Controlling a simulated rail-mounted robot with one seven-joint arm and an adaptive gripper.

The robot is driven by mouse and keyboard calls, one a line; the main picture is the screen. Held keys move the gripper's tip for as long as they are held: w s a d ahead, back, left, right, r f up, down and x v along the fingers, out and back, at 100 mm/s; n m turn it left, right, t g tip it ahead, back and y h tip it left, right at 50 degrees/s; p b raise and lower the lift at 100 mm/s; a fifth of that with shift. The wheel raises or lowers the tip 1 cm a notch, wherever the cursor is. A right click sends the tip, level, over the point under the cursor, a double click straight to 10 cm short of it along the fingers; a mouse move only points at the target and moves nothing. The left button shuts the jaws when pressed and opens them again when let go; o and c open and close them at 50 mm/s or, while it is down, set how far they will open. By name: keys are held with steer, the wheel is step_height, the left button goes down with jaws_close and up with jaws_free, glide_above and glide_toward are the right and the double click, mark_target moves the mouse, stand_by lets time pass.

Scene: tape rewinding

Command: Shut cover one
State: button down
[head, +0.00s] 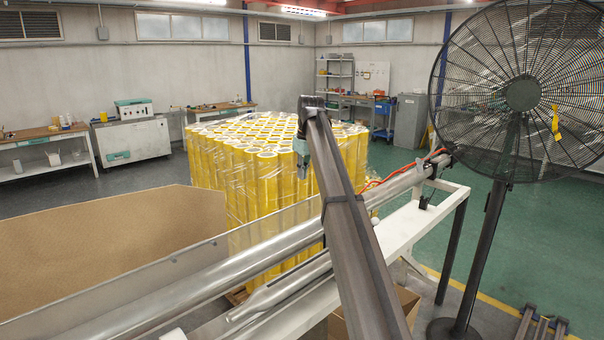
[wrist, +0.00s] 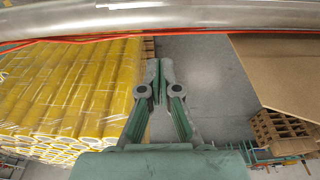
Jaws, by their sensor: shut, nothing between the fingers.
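I cannot tell for certain which part is cover one; a long grey panel (head: 180,268) stands tilted up along the back of the rewinding machine in the head view and may be it. A long silver bar (head: 230,268) runs along the machine in front of it. A long metal surface also crosses the top of the wrist view (wrist: 160,18), with a red cable along its edge. My gripper (head: 303,174) hangs beyond the machine, fingers down, in front of the yellow rolls. In the wrist view my gripper (wrist: 159,66) is shut and empty, apart from the metal surface.
Many yellow wrapped rolls (head: 235,185) stand in a block behind the machine. A brown board (head: 110,235) lies at left. A large black fan (head: 522,95) stands at right. A white machine frame (head: 415,225) is at right of my arm. Grey floor (wrist: 200,85) shows below the gripper.

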step_height(320, 180, down, 7)
steer(key=s+d+p, duration=0.2)
steer(key=p, duration=0.1)
steer(key=shift+r, duration=0.15)
steer(key=shift+s+a, duration=0.1)
steer(key=shift+s, duration=0.1)
stand_by(0.4)
